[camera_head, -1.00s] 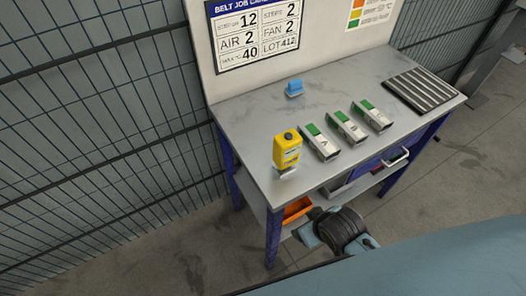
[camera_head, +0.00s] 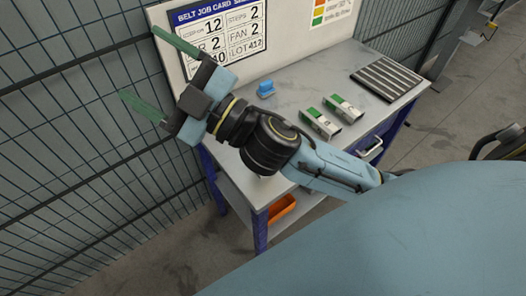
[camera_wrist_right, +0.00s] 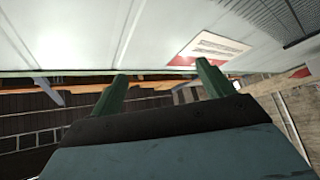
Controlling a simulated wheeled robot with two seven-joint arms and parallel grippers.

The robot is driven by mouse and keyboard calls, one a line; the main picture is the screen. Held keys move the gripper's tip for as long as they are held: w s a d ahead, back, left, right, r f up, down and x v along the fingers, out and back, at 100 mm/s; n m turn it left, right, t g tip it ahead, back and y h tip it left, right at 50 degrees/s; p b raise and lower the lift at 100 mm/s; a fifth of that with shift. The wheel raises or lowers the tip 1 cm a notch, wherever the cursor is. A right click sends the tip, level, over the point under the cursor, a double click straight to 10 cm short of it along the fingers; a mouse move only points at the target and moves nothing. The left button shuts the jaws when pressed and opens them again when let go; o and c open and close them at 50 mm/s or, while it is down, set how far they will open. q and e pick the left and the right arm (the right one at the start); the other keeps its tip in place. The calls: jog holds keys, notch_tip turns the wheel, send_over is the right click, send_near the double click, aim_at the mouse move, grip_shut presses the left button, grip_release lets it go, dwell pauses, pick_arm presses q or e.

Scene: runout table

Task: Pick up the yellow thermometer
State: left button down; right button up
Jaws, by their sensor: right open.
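The yellow thermometer does not show in either view now; my right arm covers the front left part of the table where it stood. My right gripper (camera_head: 138,62) is raised at the upper left of the head view, in front of the mesh fence and the job card board. Its two green fingers are spread apart with nothing between them. In the right wrist view the open gripper (camera_wrist_right: 161,70) points at distant walls and structure, with no thermometer in sight. My left gripper is not in view.
The grey table (camera_head: 307,88) carries a blue item (camera_head: 265,88), two visible green-and-white devices (camera_head: 320,123) (camera_head: 343,108) and a ribbed dark mat (camera_head: 386,78). A job card board (camera_head: 215,35) stands behind. A mesh fence (camera_head: 60,130) runs along the left. An orange bin (camera_head: 281,208) sits below.

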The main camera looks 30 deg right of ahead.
jog(key=s+a+r+n+g+y, duration=0.2)
jog(key=s+a+n+g+y, duration=0.35)
jog(key=n+g+y, duration=0.55)
jog(key=s+a+f+n+g+h, duration=0.2)
jog(key=s+f+n+g+h, duration=0.2)
jog(key=f+n+g+h, duration=0.6)
jog(key=w+d+f+n+t+h, duration=0.2)
jog(key=w+d+f+h, duration=0.2)
jog(key=d+f+h, duration=0.55)
jog(key=w+d+r+m+t+h, duration=0.1)
jog(key=w+d+h, duration=0.1)
jog(key=d, duration=0.6)
jog(key=w+d+m+t+h, duration=0.1)
jog(key=w+d+h, duration=0.15)
jog(key=d, duration=0.55)
jog(key=f, duration=0.7)
jog(key=shift+w+f, duration=0.25)
jog(key=shift+w, duration=0.15)
jog(key=shift+w+d+f+p, duration=0.1)
jog(key=shift+f+p, duration=0.1)
jog(key=shift+f, duration=0.7)
jog(key=shift+w+f+p, duration=0.15)
jog(key=shift+f+p, duration=0.05)
jog(key=shift+f, duration=0.65)
jog(key=shift+w+d+f+p, duration=0.1)
jog(key=shift+f+p, duration=0.1)
jog(key=shift+f, duration=0.7)
jog(key=c, duration=1.1)
